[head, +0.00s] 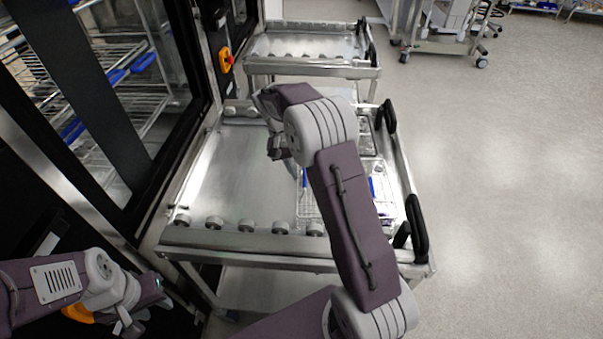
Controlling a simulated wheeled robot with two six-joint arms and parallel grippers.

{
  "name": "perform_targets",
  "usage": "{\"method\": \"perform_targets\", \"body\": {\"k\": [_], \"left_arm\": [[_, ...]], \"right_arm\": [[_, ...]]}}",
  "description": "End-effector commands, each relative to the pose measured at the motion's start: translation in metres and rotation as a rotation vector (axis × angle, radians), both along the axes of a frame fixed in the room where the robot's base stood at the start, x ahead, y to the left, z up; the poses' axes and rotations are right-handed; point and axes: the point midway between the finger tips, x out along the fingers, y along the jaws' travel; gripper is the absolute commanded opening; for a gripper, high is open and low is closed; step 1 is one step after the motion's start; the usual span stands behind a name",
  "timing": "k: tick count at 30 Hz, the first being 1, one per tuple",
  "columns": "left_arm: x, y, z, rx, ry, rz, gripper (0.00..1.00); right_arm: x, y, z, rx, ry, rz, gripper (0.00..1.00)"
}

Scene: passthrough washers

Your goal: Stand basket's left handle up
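A wire basket (311,209) lies on the steel trolley's top, towards its right side. My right arm crosses in front of it and hides its middle. One blue handle (305,178) shows at the basket's left side and another blue handle (372,187) at its right; their exact tilt is hard to tell. My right gripper (277,152) is over the trolley, above and left of the basket, partly hidden by its own wrist. My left gripper (128,325) is low at the left, away from the basket. Neither gripper's finger opening shows clearly.
The trolley (193,238) has rollers along its front edge and black handles (418,228) at right. Another trolley (306,45) stands behind. A glass-doored washer (120,80) with racks borders the left. The floor at right is clear.

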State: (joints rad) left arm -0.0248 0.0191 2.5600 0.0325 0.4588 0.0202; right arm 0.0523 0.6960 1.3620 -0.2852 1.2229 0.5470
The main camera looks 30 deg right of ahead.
Motion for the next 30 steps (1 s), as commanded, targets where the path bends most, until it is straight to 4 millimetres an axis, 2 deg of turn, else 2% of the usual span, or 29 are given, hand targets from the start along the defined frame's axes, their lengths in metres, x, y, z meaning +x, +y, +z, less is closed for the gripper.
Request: {"method": "perform_targets", "body": {"k": [8,9,12,18,20,24,30], "left_arm": [[0.000,0.000,0.000,0.000,0.000,0.000,0.36],[0.000,0.000,0.000,0.000,0.000,0.000,0.36],[0.000,0.000,0.000,0.000,0.000,0.000,0.36],[0.000,0.000,0.003,0.000,0.000,0.000,0.36],[0.000,0.000,0.013,0.000,0.000,0.000,0.36],[0.000,0.000,0.048,0.000,-0.001,0.000,0.36],[0.000,0.000,0.065,0.000,0.000,0.000,0.36]], "right_arm": [[-0.001,-0.001,-0.004,0.000,0.001,0.000,0.33],[-0.001,-0.001,-0.004,0.000,0.001,0.000,0.27],[-0.001,-0.001,-0.004,0.000,0.000,0.000,0.00],[0.000,0.000,-0.002,-0.005,0.004,0.001,0.00],[0.001,0.002,0.002,-0.025,0.018,0.001,0.00],[0.005,0.012,0.007,-0.132,0.078,0.006,0.00],[0.011,0.021,-0.002,-0.265,0.142,0.003,0.00]]}}
